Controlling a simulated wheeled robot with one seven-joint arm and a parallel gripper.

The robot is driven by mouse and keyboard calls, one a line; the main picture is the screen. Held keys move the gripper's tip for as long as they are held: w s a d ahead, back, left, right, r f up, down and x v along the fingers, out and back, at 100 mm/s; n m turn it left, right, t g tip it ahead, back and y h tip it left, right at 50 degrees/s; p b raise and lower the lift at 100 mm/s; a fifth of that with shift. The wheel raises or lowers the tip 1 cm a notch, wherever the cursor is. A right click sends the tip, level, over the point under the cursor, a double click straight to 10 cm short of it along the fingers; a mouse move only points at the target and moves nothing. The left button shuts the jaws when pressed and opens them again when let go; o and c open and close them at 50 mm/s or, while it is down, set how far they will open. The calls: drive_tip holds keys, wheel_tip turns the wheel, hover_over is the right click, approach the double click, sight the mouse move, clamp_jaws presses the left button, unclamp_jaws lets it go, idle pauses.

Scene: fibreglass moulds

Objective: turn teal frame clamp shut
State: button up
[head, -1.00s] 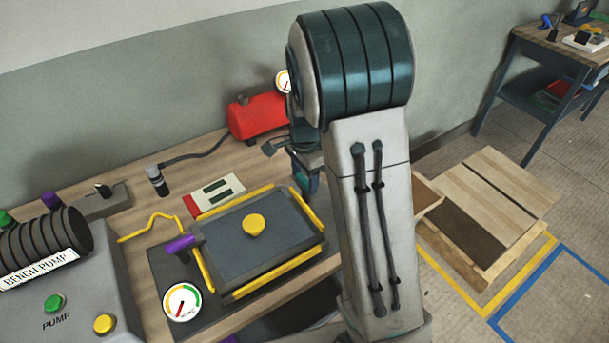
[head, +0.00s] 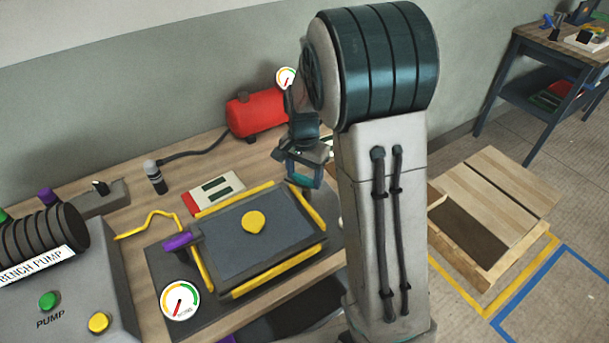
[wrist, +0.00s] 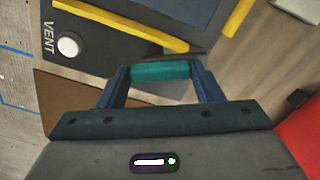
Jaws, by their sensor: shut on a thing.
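The teal clamp handle (wrist: 160,71) lies crosswise between the two blue fingers of my gripper (wrist: 161,76) in the wrist view. My gripper is shut on it. In the head view my gripper (head: 304,172) is at the far right corner of the dark framed mould (head: 225,247), which has yellow bars and a yellow knob on top. The teal handle is largely hidden there by my fingers. How the clamp joins the frame, and how far it is turned, I cannot tell. A purple clamp handle (head: 177,241) is at the frame's left side.
A red tank (head: 255,115) with a gauge stands behind the mould. A white-and-red box (head: 216,190) lies behind its left part. The bench pump (head: 60,290) is at left. A pressure gauge (head: 180,301) stands in front. A white vent button (wrist: 68,46) shows in the wrist view.

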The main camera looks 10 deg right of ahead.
drive_tip(key=n+b, duration=0.1)
drive_tip(key=n, duration=0.5)
drive_tip(key=shift+s+a+b, duration=0.1)
drive_tip(key=shift+s+b, duration=0.05)
drive_tip(key=shift+b, duration=0.2)
drive_tip(key=n, duration=0.6)
drive_tip(key=shift+s+b, duration=0.2)
drive_tip(key=shift+b, duration=0.2)
drive_tip(key=shift+r+n, duration=0.1)
drive_tip(key=shift+n, duration=0.2)
drive_tip(key=o, duration=1)
wheel_tip(320, 180, up, 14)
drive_tip(key=shift+f, duration=0.1)
